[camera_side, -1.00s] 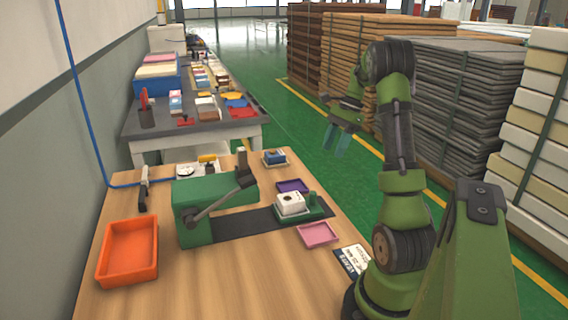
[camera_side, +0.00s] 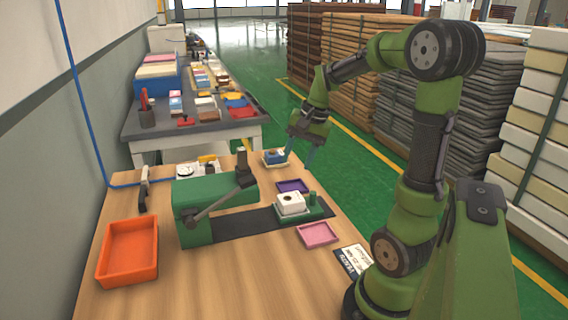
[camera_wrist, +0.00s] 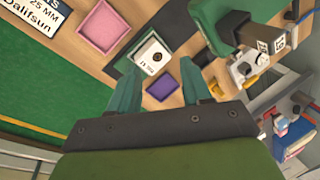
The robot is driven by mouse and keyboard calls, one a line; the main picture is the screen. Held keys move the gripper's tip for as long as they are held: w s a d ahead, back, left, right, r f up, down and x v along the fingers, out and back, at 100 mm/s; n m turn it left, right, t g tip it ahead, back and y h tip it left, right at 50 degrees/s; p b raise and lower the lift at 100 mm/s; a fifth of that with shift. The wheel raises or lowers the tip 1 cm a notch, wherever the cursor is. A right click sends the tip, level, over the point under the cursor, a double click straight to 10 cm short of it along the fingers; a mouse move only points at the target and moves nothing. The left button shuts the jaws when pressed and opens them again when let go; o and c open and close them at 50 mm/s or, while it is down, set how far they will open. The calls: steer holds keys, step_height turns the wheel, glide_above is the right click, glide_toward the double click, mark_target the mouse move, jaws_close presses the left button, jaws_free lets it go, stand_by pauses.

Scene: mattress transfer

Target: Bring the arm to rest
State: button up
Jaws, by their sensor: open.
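My gripper (camera_side: 302,154) is open and empty, held above the table's far right edge in the side view. The white block with a dark hole (camera_side: 291,203) sits on the green fixture. My arm is bent, with its elbow raised high.
The wooden table (camera_side: 262,275) holds a green lever press (camera_side: 195,212), an orange tray (camera_side: 128,250), a pink tray (camera_side: 318,234) and a purple tray (camera_side: 292,186). Stacked slabs (camera_side: 460,100) stand behind my arm. The green floor (camera_side: 350,185) right of the table is clear.

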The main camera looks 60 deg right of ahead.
steer(key=s+a+r+n+t, duration=0.2)
steer(key=a+n, duration=0.3)
steer(key=a, duration=0.6)
steer(key=s+a+r+n+t+y, duration=0.1)
steer(key=a+n, duration=0.4)
steer(key=a, duration=0.6)
steer(key=shift+s+a+r+n+t, duration=0.35)
steer(key=shift+s+r+t, duration=0.2)
steer(key=shift+s, duration=0.2)
